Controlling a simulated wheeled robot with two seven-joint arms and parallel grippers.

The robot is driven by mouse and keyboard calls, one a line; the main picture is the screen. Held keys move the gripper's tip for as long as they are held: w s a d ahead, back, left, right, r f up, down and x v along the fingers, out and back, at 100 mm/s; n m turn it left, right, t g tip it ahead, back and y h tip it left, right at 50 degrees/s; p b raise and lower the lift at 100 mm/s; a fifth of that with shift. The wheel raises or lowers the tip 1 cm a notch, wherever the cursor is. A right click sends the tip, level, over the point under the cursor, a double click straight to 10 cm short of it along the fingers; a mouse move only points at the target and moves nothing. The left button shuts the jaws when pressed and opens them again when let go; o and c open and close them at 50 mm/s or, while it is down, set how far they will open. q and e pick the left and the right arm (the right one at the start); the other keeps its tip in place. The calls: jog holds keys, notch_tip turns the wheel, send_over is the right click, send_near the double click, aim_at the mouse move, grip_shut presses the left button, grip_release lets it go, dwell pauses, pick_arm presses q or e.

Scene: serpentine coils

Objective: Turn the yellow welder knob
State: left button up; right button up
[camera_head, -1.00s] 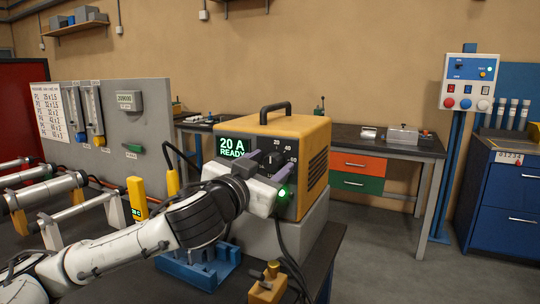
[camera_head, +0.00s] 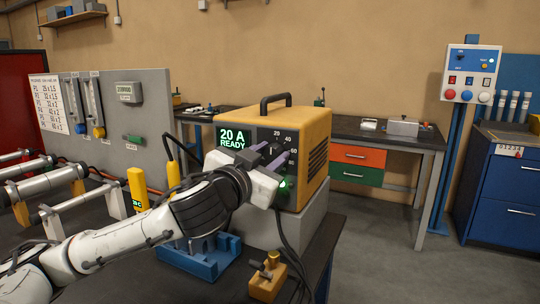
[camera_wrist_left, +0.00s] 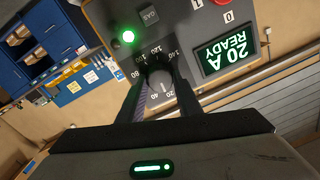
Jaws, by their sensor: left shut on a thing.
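The yellow welder (camera_head: 302,121) stands on a grey block on the bench, its dark front panel facing me. Its green display (camera_head: 232,137) reads "20 A READY". The welder knob (camera_wrist_left: 160,83) shows in the left wrist view as a dark dial with a grey face, ringed by numbers; its white mark is near 20. My left gripper (camera_head: 273,154) is at the front panel, its two fingers on either side of the knob and shut on it. In the left wrist view the fingers (camera_wrist_left: 159,92) flank the knob. The gripper hides much of the knob in the head view. My right gripper is not in view.
A blue fixture (camera_head: 204,259) and a small brass-coloured block (camera_head: 267,278) sit on the bench below my left arm. Black cables hang in front of the welder. Metal tubes on stands (camera_head: 85,207) lie at the left.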

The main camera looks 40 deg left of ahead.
pick_arm(q)
jog(key=m, duration=0.5)
jog(key=shift+p, duration=0.3)
jog(key=m, duration=0.2)
jog(key=shift+f+m, duration=0.1)
jog(key=shift+m, duration=0.3)
jog(key=shift+m+p, duration=0.4)
jog(key=shift+m, duration=0.5)
jog(key=m+p, duration=0.1)
jog(key=m, duration=0.3)
jog(key=shift+m+t, duration=0.4)
jog(key=m+h+p, duration=0.1)
jog(key=m+p, duration=0.2)
jog(key=m, duration=0.2)
jog(key=shift+f, duration=0.2)
jog(key=shift+m, duration=0.3)
jog(key=o, duration=1)
jog(key=shift+o, duration=0.2)
